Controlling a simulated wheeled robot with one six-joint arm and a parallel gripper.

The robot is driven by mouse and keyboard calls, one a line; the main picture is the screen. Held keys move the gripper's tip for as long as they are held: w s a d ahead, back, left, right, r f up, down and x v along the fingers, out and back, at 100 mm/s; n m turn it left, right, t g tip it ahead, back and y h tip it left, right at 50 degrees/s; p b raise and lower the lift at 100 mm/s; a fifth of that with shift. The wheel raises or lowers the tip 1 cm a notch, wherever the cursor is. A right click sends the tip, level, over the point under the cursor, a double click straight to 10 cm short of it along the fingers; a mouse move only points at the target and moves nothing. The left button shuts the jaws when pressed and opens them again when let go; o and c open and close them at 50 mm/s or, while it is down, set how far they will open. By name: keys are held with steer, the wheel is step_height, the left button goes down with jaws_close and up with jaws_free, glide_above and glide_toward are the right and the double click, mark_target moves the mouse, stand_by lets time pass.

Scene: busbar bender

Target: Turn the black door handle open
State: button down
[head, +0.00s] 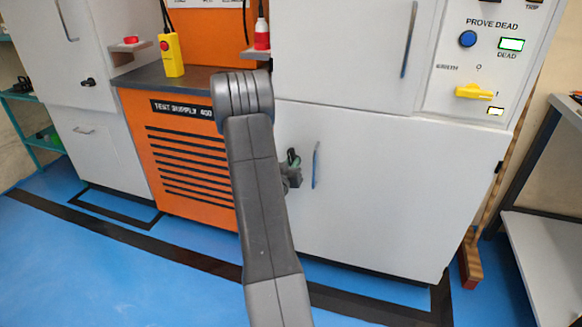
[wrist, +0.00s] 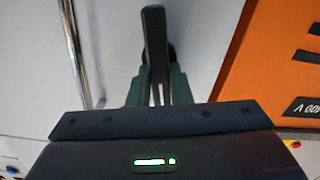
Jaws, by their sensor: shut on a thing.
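The black door handle (wrist: 155,45) stands between the green fingers of my gripper (wrist: 157,86) in the wrist view. The fingers are shut on it, and its free end sticks out past them toward the top of that picture. Its round base shows partly behind the fingers against the white door. In the head view, the black handle (head: 293,156) is small beside my gripper (head: 291,172) at the left edge of the lower white cabinet door (head: 400,195). My arm hides part of that area. The door looks shut, flush with its cabinet.
A vertical metal bar (head: 316,165) is on the same door, close to the right of my gripper. The orange test supply cabinet (head: 185,165) stands to the left. Blue floor (head: 110,275) is open in front. A grey shelf unit (head: 545,250) stands at the right.

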steer(key=m+b, duration=0.2)
steer(key=shift+d+m+b, duration=0.1)
steer(key=shift+m+b, duration=0.2)
steer(key=c, duration=1.3)
jaws_free()
steer(key=p+v, duration=0.2)
steer(key=v, duration=1.2)
steer(key=shift+r, duration=0.1)
steer(key=shift+w, duration=0.1)
